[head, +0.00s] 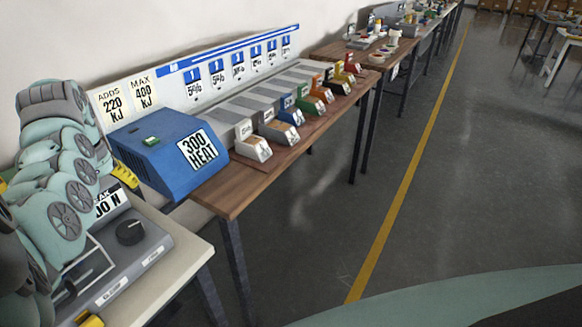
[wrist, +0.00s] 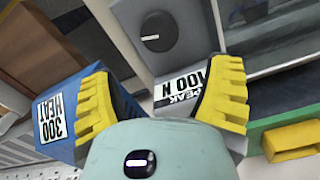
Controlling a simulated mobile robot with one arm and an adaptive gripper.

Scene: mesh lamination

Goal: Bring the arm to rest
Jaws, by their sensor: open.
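My arm (head: 65,180) is folded up at the left edge of the head view, above a grey machine (head: 140,262) with a black knob. My gripper (wrist: 167,68) shows in the wrist view with its two yellow ribbed fingers spread wide apart and nothing held between them. The grey machine with its knob and "PEAK 100 N" label also shows in the wrist view (wrist: 180,58), beyond the fingers. In the head view most of the gripper is hidden behind the arm, with a yellow finger (head: 124,174) showing.
A blue "300 HEAT" box (head: 160,135) stands close right of my arm, on a wooden table (head: 235,190) with several coloured labelled blocks. A white signboard (head: 180,88) stands behind. More tables recede along the wall. The floor (head: 480,180) on the right is clear.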

